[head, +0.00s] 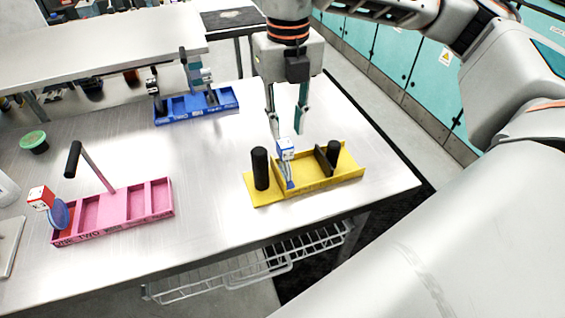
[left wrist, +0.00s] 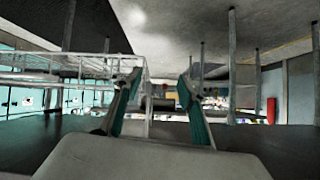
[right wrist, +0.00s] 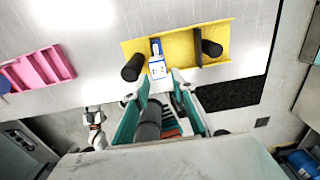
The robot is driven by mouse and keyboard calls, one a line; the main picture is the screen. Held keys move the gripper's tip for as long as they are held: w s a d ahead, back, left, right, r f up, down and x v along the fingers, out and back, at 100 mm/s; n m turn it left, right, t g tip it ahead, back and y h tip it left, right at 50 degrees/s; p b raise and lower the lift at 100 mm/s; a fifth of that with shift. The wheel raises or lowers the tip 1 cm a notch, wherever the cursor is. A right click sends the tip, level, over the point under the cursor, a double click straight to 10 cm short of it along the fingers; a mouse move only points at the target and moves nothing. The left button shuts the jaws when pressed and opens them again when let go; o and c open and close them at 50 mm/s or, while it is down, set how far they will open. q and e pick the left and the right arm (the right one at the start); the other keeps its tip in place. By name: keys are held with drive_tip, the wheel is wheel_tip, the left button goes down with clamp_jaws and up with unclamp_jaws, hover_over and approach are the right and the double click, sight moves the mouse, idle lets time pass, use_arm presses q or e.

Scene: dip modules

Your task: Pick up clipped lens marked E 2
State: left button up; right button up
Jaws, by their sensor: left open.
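The clipped lens with a blue-and-white tag block (head: 285,149) stands in the yellow tray (head: 340,178). In the right wrist view its tag (right wrist: 157,68) faces me and appears to read E 2.
Black posts (head: 260,168) and a dark divider (head: 325,160) stand by the lens in the yellow tray. A pink tray (head: 125,208) holds a red-tagged lens (head: 58,214). A blue tray (head: 200,110) stands farther back. A green-lidded jar (head: 33,141) is at left. The table's middle is clear.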

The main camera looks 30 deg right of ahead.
sight(285, 143)
drive_tip(key=shift+w+a+f+p, duration=0.1)
drive_tip(key=shift+f+p, duration=0.1)
drive_tip(key=shift+f, duration=1.4)
drive_tip(key=shift+w+f+p, duration=0.1)
drive_tip(key=shift+f+p, duration=0.1)
drive_tip(key=shift+f, duration=1.35)
clamp_jaws()
